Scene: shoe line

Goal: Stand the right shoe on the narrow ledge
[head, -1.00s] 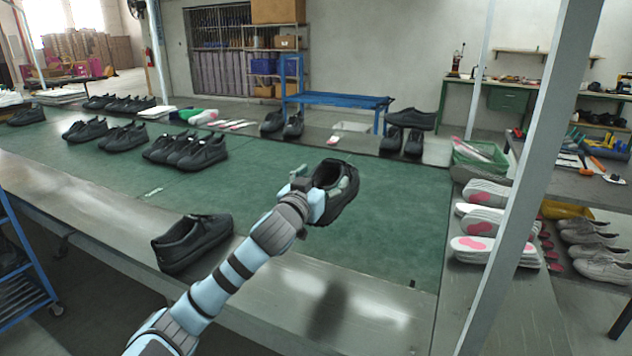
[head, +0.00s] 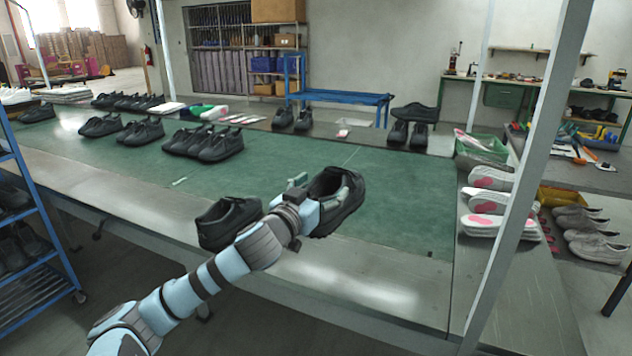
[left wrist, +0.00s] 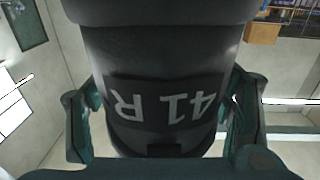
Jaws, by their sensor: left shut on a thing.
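A black shoe (head: 350,208) is held by my left gripper (head: 322,198) above the near part of the green mat, its opening facing up. In the left wrist view the same shoe (left wrist: 165,60) is between both fingers (left wrist: 160,115) and bears the mark "41 R", seen upside down. The bare metal ledge (head: 375,292) runs along the front edge of the table. Another black shoe (head: 226,224) stands on that ledge, just left of the held one and partly behind my left wrist. My right gripper is not in view.
Several pairs of black shoes (head: 208,145) stand across the back of the green mat (head: 405,205). A metal post (head: 530,180) rises at the right, by stacked white insoles (head: 490,226). A blue rack (head: 32,235) stands at the left. The ledge right of the standing shoe looks clear.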

